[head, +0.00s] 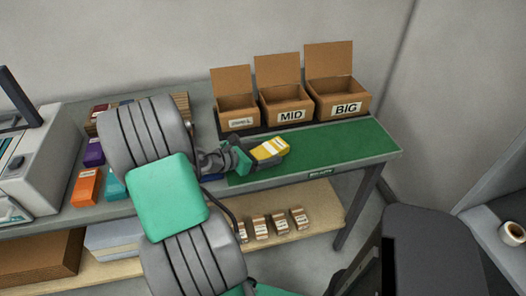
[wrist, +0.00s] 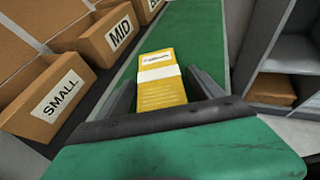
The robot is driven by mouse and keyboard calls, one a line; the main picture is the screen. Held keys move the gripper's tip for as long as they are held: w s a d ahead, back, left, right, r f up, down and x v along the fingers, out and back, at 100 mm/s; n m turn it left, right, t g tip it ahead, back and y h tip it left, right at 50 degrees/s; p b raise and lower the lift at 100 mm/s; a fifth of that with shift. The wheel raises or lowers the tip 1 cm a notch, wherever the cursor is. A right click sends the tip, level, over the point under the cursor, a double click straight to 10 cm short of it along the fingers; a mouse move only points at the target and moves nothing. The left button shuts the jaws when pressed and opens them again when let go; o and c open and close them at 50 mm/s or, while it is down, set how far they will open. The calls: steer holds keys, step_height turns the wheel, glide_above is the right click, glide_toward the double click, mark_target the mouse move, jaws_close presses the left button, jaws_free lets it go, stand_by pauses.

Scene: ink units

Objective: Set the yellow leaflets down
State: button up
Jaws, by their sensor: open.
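The yellow leaflets (head: 270,149) are a banded bundle with a white strip around it. In the head view they are at the end of my gripper (head: 252,155), over the green mat (head: 340,145). In the wrist view the yellow leaflets (wrist: 158,92) lie between the two dark fingers of my gripper (wrist: 165,88), in front of the palm. The fingers are open, with a gap visible on the right side of the bundle. The bundle appears to lie on the green mat (wrist: 205,30), though its underside is hidden.
Open cardboard boxes stand behind the mat: SMALL (wrist: 58,100), MID (head: 288,104) and BIG (head: 340,97). Orange (head: 87,186) and purple (head: 94,152) packs lie left on the table. Several banded bundles (head: 261,228) are on the lower shelf. The mat's right part is clear.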

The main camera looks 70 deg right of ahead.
steer(key=v, duration=1.2)
steer(key=shift+w+r+p, duration=0.1)
steer(key=shift+r+p, duration=0.05)
steer(key=shift+p, duration=0.2)
steer(key=shift+c, duration=0.5)
stand_by(1.0)
